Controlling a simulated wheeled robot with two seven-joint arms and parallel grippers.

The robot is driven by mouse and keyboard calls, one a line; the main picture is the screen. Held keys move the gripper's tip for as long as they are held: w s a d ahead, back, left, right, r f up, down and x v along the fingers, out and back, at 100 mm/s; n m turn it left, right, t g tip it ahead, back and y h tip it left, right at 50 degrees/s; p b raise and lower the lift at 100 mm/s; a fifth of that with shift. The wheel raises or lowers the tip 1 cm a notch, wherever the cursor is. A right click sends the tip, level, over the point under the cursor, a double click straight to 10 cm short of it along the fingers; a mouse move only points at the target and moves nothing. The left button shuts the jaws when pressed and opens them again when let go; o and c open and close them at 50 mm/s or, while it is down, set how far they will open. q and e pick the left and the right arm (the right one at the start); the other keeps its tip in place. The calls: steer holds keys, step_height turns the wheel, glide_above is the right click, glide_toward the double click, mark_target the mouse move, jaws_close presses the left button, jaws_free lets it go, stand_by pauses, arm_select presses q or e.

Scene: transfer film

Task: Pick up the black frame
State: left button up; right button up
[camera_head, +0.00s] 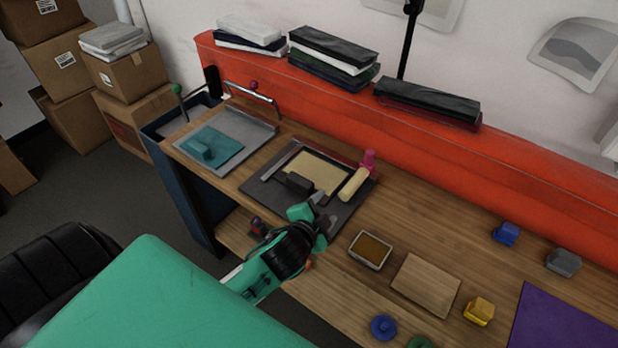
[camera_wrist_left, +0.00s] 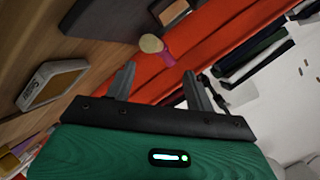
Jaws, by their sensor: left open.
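A dark flat board (camera_head: 262,188) lies on the wooden workbench, with a beige panel (camera_head: 312,172) inside dark edging on it. I take this edging as the black frame, but cannot tell whether it is separate from the board. A small black block (camera_head: 298,183) and a cream roller (camera_head: 353,185) with a pink end (camera_head: 368,160) also lie there. The dark board shows in the left wrist view (camera_wrist_left: 95,22). My left gripper (camera_head: 322,212) is open and empty at the board's near edge; its fingers also show in the left wrist view (camera_wrist_left: 158,84). My right gripper is not shown.
A grey tray with a teal sheet (camera_head: 226,140) stands left of the board. A brown-topped tin (camera_head: 371,250) and a wooden plate (camera_head: 426,284) lie to the right. A red raised back (camera_head: 430,145) carries stacked dark and white items.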

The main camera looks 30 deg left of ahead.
arm_select(q)
steer(key=w+d+r+m+t+h, duration=0.3)
steer(key=w+d+r+m+h, duration=0.15)
steer(key=r+m, duration=0.25)
steer(key=w+d+r+m+t+h, duration=0.2)
steer(key=w+d+r+m+h, duration=0.1)
steer(key=r+m+h, duration=0.4)
steer(key=m+g+y, duration=0.9)
steer(key=m+g, duration=1)
steer(key=m, duration=1.2)
glide_toward(299, 179)
steer(key=f+p, duration=0.2)
steer(key=f, duration=0.1)
steer(key=f+p, duration=0.1)
steer(key=shift+w+d+f, duration=0.15)
steer(key=shift+d+f, duration=0.15)
steer(key=shift+f, duration=0.1)
steer(key=shift+d+f+p, duration=0.1)
steer(key=shift+f+p, duration=0.35)
steer(key=f, duration=0.1)
steer(key=f+p, duration=0.2)
steer(key=shift+s+d+f, duration=0.1)
steer(key=shift+s+d, duration=0.15)
steer(key=shift+d, duration=0.05)
steer(key=shift+f, duration=0.6)
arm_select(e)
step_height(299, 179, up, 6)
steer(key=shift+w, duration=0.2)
